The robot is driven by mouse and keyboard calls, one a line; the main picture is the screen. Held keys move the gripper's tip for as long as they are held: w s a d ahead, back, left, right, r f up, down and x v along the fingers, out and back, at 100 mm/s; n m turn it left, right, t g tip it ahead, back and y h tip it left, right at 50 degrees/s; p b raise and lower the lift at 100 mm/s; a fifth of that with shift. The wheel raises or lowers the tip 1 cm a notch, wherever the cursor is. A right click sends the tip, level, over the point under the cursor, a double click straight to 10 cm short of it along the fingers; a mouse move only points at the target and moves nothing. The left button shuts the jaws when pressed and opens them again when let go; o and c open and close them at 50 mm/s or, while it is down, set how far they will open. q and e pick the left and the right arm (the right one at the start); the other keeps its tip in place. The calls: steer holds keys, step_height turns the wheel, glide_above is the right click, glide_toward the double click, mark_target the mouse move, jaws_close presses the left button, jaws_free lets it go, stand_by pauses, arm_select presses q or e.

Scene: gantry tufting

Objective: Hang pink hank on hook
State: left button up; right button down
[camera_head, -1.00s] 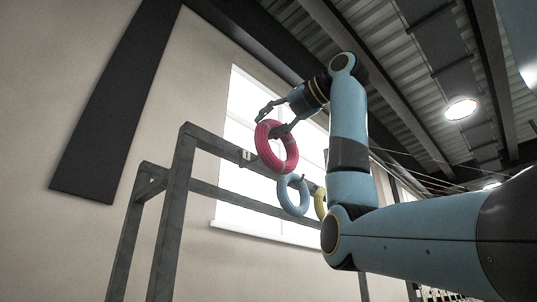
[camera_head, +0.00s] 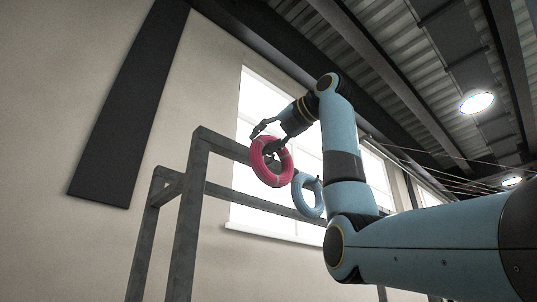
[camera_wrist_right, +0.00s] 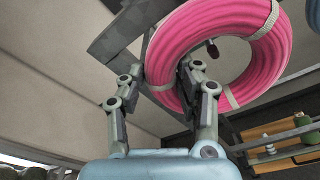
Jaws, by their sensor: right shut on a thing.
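The pink hank (camera_head: 268,177) is a ring held up near the grey rack's top rail. My right gripper (camera_head: 262,143) is shut on the upper part of its ring. In the right wrist view the pink hank (camera_wrist_right: 275,65), with pale ties, passes between the fingers of my right gripper (camera_wrist_right: 157,80). A dark peg tip (camera_wrist_right: 212,47) shows through the ring's opening; I cannot tell whether the hank rests on it. My left gripper is not in view.
A blue hank (camera_head: 297,195) hangs to the right of the pink one. The grey rack (camera_head: 187,230) has posts and rails before a bright window. Green spools (camera_wrist_right: 305,136) stand below in the right wrist view.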

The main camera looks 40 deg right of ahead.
steer(key=shift+w+a+p, duration=0.15)
steer(key=shift+w+p, duration=0.2)
steer(key=shift+w, duration=1.1)
steer(key=shift+w+f, duration=0.3)
steer(key=shift+f, duration=0.35)
steer(key=shift+w+f, duration=0.3)
steer(key=shift+f, duration=0.3)
steer(key=c, duration=0.9)
jaws_free()
steer(key=shift+o, duration=0.2)
steer(key=s+d+r, duration=0.1)
steer(key=s, duration=1)
steer(key=shift+s+d, duration=0.35)
steer(key=shift+s, duration=0.05)
